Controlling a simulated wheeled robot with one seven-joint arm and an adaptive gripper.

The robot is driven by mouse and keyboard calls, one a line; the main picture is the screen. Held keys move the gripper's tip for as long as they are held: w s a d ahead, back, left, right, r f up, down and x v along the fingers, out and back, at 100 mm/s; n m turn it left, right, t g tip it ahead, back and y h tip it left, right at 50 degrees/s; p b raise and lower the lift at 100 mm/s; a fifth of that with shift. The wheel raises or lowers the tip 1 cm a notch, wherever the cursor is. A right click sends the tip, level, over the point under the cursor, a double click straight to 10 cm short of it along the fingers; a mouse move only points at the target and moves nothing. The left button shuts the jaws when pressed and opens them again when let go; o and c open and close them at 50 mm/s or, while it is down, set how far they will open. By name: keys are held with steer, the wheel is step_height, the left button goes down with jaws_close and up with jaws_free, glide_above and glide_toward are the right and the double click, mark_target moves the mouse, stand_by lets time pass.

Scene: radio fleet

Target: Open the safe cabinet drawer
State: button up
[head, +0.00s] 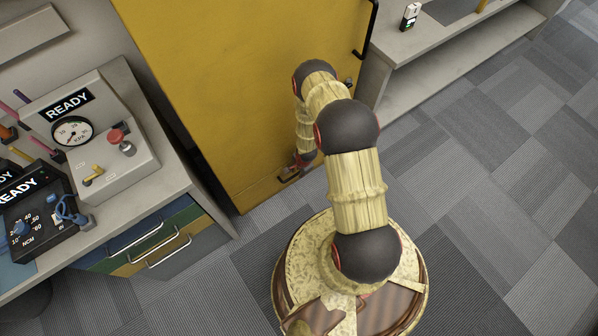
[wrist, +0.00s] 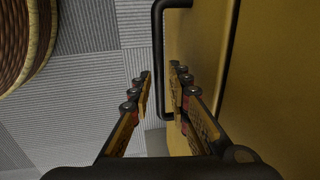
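The yellow safe cabinet (head: 215,80) stands ahead, with a long black handle (head: 370,30) at its upper right. A lower black handle (head: 288,179) shows by my gripper (head: 296,167), low on the yellow front. In the wrist view, my gripper (wrist: 161,72) is open, its fingers on either side of a black bar handle (wrist: 159,60) on the yellow front (wrist: 205,50). The handle runs between the fingertips in the picture. I see no finger closed on it. My arm hides part of the cabinet front in the head view.
A grey counter (head: 165,192) with a READY gauge box (head: 95,135) stands at left, over drawers with metal handles (head: 168,250). A grey shelf unit (head: 430,60) stands right of the cabinet. Carpeted floor (head: 480,200) is clear at right.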

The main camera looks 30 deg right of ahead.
jaws_close()
stand_by(0.6)
